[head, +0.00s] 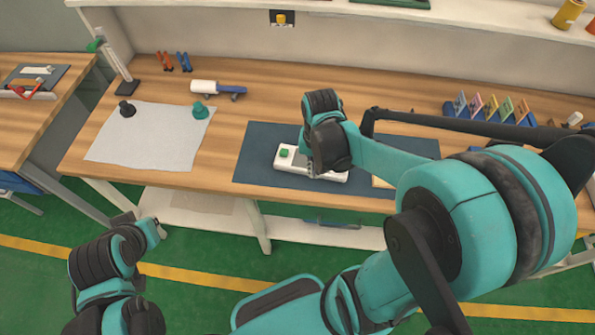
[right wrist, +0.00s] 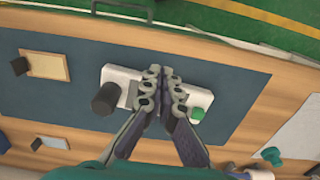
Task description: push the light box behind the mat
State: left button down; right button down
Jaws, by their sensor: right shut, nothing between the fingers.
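The light box, a long white box (head: 290,165) with a green button, lies on the dark blue mat (head: 258,150) near the table's front edge. In the right wrist view the white box (right wrist: 197,97) has the green button at its right end and a dark cylinder at its left. My right gripper (head: 312,168) is shut and empty over the middle of the box, hiding part of it; its closed fingertips also show in the right wrist view (right wrist: 161,74). I cannot tell if they touch. My left gripper (head: 152,229) hangs before the table, its fingers unclear.
A small tan board (right wrist: 45,66) lies on the mat beside the box. A grey-white cloth (head: 150,140) with two small pegs lies left. A white-and-blue tool (head: 216,90) lies behind, and a rack of coloured pieces (head: 490,108) stands back right. Wood behind the mat is mostly bare.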

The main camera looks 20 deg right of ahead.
jog(key=b, duration=0.4)
send_near(313, 184)
jog(key=s+f, duration=0.1)
jog(key=f, duration=0.1)
jog(key=a+f, duration=0.1)
jog(key=f, duration=0.1)
jog(key=s+f, duration=0.1)
jog(key=shift+s+a+f, duration=0.3)
jog(key=shift+f, duration=0.1)
jog(key=shift+w+d+f+b, duration=0.1)
jog(key=shift+w+d+b, duration=0.1)
jog(key=shift+w+d, duration=0.35)
jog(key=shift+w+d+f+b, duration=0.1)
jog(key=shift+w+d+b, duration=0.15)
jog(key=shift+w, duration=0.45)
jog(key=shift+w+d+r, duration=0.15)
jog(key=shift+w+d, duration=0.2)
jog(key=shift+w+d, duration=0.15)
jog(key=shift+w, duration=0.1)
jog(key=w+d, duration=0.4)
jog(key=w, duration=0.3)
jog(key=w+d, duration=0.5)
jog(key=w, duration=0.2)
jog(key=w+d, duration=0.5)
jog(key=w, duration=0.2)
jog(key=shift+s+a, duration=0.1)
jog(key=shift+a, duration=0.05)
